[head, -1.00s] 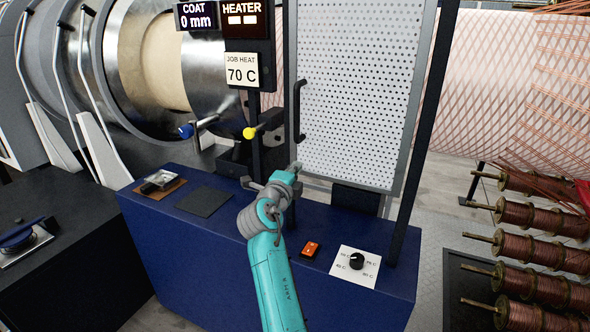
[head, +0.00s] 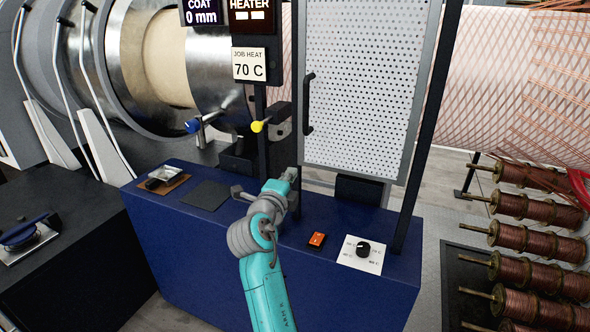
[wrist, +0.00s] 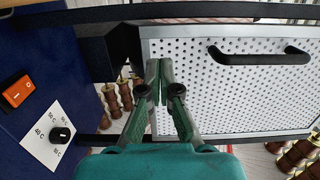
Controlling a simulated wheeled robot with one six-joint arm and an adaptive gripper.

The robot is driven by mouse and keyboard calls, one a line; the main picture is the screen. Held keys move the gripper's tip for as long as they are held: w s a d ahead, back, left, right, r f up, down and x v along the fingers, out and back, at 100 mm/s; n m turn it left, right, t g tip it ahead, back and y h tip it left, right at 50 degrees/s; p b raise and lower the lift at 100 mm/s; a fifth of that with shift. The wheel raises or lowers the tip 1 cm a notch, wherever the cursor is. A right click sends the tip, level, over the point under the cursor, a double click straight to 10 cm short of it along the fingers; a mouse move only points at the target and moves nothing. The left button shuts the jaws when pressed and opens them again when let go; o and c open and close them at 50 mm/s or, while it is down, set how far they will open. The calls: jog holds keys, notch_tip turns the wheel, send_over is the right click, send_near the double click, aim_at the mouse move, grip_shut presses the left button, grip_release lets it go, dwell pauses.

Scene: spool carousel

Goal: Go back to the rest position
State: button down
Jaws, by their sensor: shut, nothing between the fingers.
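My gripper is shut and empty in the wrist view (wrist: 158,75), its two green fingers together in front of the perforated guard door (wrist: 225,85). In the head view my teal arm reaches up over the blue bench (head: 185,255), and the gripper end (head: 290,178) is above the bench, left of the door's lower part. The fingertips are small and partly hidden there. The perforated door (head: 365,85) stands upright with a black handle (head: 308,103).
An orange switch (head: 317,239) and a dial (head: 362,250) on a white plate sit on the bench right of my arm. A yellow-tipped lever (head: 258,126) and a blue-tipped one (head: 193,126) stand behind. Copper spools (head: 540,210) are at right. The heater display reads two bars (head: 250,12).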

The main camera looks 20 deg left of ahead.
jog(key=s, duration=0.5)
jog(key=s+d+f+n+g+y, duration=0.1)
jog(key=s+d+f+n, duration=0.2)
jog(key=d+f, duration=0.55)
jog(key=s+d+f+n+g, duration=0.1)
jog(key=s+d+f+n, duration=0.3)
jog(key=f, duration=0.8)
jog(key=s+d+f+n, duration=0.4)
jog(key=s+d+f, duration=0.75)
jog(key=d, duration=0.35)
jog(key=s+d+f+n+g, duration=0.1)
jog(key=s+d+n, duration=0.1)
jog(key=s+d, duration=0.6)
jog(key=s+d+f+n, duration=0.1)
jog(key=s+d+n, duration=0.15)
jog(key=s, duration=0.85)
jog(key=s+d+r+n+h, duration=0.1)
jog(key=s+r, duration=0.3)
jog(key=s, duration=0.4)
jog(key=s+d+r+h, duration=0.1)
jog(key=s+d+r, duration=0.3)
jog(key=s, duration=0.4)
jog(key=shift+d+r+n, duration=0.35)
jog(key=shift+r, duration=0.25)
